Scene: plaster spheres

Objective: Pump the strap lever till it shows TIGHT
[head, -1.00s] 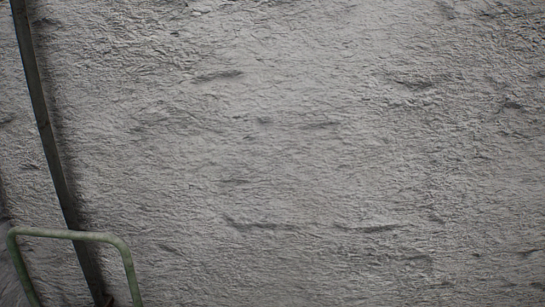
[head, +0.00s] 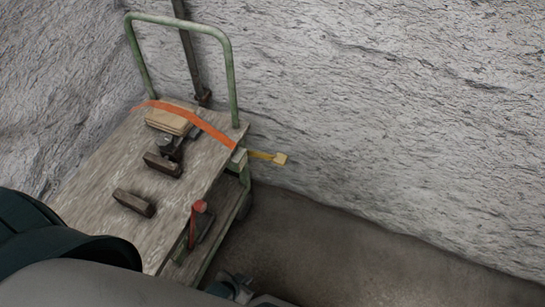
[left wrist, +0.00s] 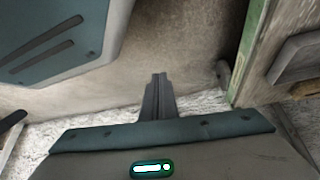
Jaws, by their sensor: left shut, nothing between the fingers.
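An orange strap (head: 198,122) runs across the top of a wooden-decked cart (head: 104,160), over a pale wooden block (head: 170,121). At the cart's right edge the strap meets a small grey fitting (head: 238,156). A yellow lever-like arm (head: 265,155) with a pale yellow block end sticks out from it to the right, towards the wall. No TIGHT marking is readable. My left gripper (left wrist: 158,78) is shut and empty in the left wrist view, with no strap or lever at its fingertips. My right gripper is not in view.
The cart has a green tube handle (head: 178,22) at its far end. Dark metal blocks (head: 133,203) lie on the deck; a red-topped part (head: 199,206) stands at its near right side. A rough grey wall (head: 400,110) stands behind. Bare floor (head: 330,245) lies right of the cart.

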